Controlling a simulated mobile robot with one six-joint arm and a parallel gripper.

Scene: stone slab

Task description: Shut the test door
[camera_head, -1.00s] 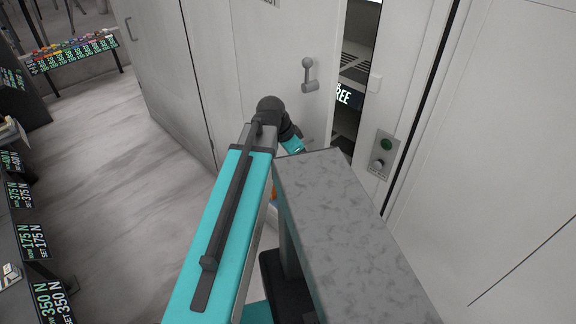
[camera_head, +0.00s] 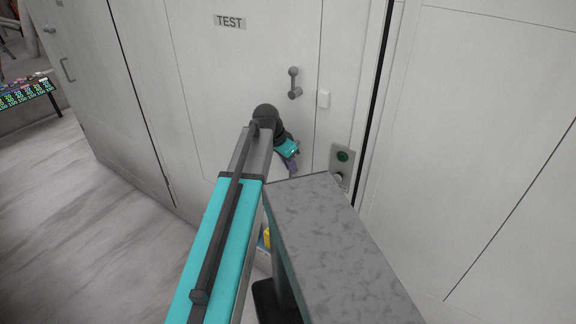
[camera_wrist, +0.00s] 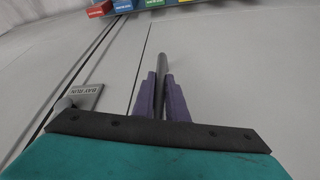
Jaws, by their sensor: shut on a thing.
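The test door (camera_head: 220,85) is a white panel with a TEST label (camera_head: 230,22) and a grey lever handle (camera_head: 294,83). In the head view its right edge lies along the frame, and no dark gap shows there. My gripper (camera_head: 291,160) is low in front of the door, below the lever and left of the button plate. In the wrist view my purple fingers (camera_wrist: 161,98) are closed around a slim grey bar (camera_wrist: 161,64). What the bar is fixed to is hidden.
A button plate (camera_head: 342,165) with a green button is on the frame at right. A grey lever or bracket with a lettered plate (camera_wrist: 84,94) is left of my fingers in the wrist view. A rack of coloured items (camera_head: 22,92) stands far left. The floor (camera_head: 70,210) at left is clear.

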